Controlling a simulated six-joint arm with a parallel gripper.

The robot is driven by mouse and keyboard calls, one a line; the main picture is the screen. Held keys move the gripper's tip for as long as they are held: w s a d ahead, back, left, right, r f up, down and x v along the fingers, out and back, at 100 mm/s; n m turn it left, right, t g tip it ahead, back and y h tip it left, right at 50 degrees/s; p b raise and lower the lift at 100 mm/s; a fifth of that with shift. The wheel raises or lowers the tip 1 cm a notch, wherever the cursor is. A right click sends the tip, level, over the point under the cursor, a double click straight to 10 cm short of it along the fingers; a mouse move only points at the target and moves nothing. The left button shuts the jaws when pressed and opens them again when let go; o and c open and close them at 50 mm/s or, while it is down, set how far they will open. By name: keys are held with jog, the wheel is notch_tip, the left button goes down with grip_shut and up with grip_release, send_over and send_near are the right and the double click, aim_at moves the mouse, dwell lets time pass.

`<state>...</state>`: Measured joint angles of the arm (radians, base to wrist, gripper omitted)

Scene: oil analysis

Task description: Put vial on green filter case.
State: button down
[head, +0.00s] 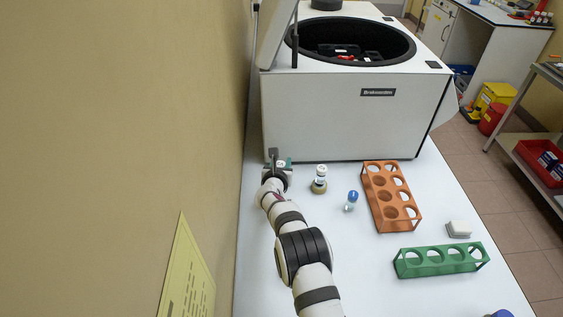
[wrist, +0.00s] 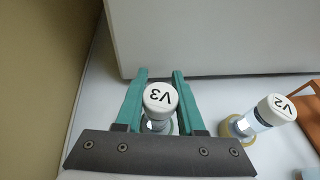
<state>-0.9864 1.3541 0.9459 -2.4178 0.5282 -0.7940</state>
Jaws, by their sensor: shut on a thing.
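My gripper (wrist: 159,90) has teal fingers and is shut on a white-capped vial marked V3 (wrist: 160,98). It is at the left of the bench, close to the front of the white machine. In the head view my gripper (head: 280,165) is small and the vial's cap (head: 281,163) shows between the fingers. A second vial, marked V2 (wrist: 268,115), stands to the right on a round tan case (wrist: 238,128); this vial also shows in the head view (head: 320,174).
A blue-capped vial (head: 351,200), an orange rack (head: 390,195), a green rack (head: 440,260) and a small white-grey block (head: 459,229) are to the right. The white machine (head: 350,115) with its lid up stands behind. A wall (head: 130,120) is close on the left.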

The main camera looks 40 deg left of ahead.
jog(key=c, duration=0.5)
grip_release()
